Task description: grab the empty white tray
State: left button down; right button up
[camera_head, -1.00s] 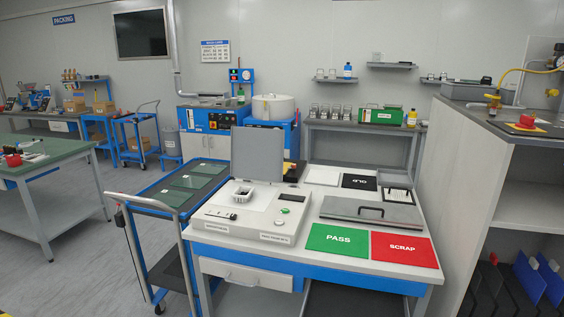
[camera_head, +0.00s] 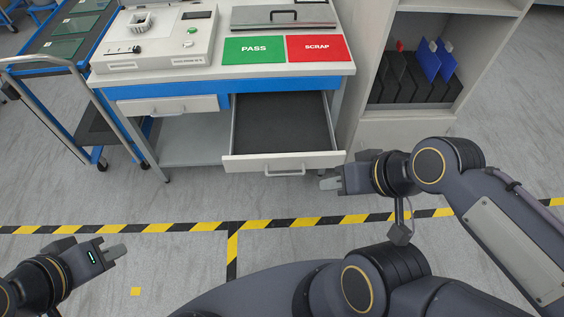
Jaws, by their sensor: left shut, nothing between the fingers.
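No empty white tray can be made out for certain in the head view now. My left gripper (camera_head: 116,252) is low at the left, above the floor, shut and empty. My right gripper (camera_head: 329,184) is just right of the open drawer's front, apart from the handle; its fingers overlap in this view, so I cannot tell whether they are open.
An open drawer (camera_head: 284,162) with a bare dark lining juts from the bench. A green PASS mat (camera_head: 253,50) and red SCRAP mat (camera_head: 318,48) lie on top. A cart (camera_head: 35,62) stands left and a shelf unit (camera_head: 405,130) right. The front floor is clear.

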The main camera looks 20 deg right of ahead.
aim_at(139, 22)
jog(key=i+j, duration=0.35)
jog(key=i+j+z, duration=0.1)
jog(key=i+j, duration=0.2)
jog(key=j, duration=0.15)
jog(key=i+j, duration=0.65)
jog(key=j, duration=0.15)
jog(key=i+j+z, duration=0.1)
jog(key=i+j, duration=0.55)
jog(key=j, duration=0.2)
jog(key=i+j+z, duration=0.1)
jog(key=i+j, duration=0.2)
jog(key=j, duration=0.15)
jog(key=i+j, duration=0.3)
jog(key=j, duration=0.2)
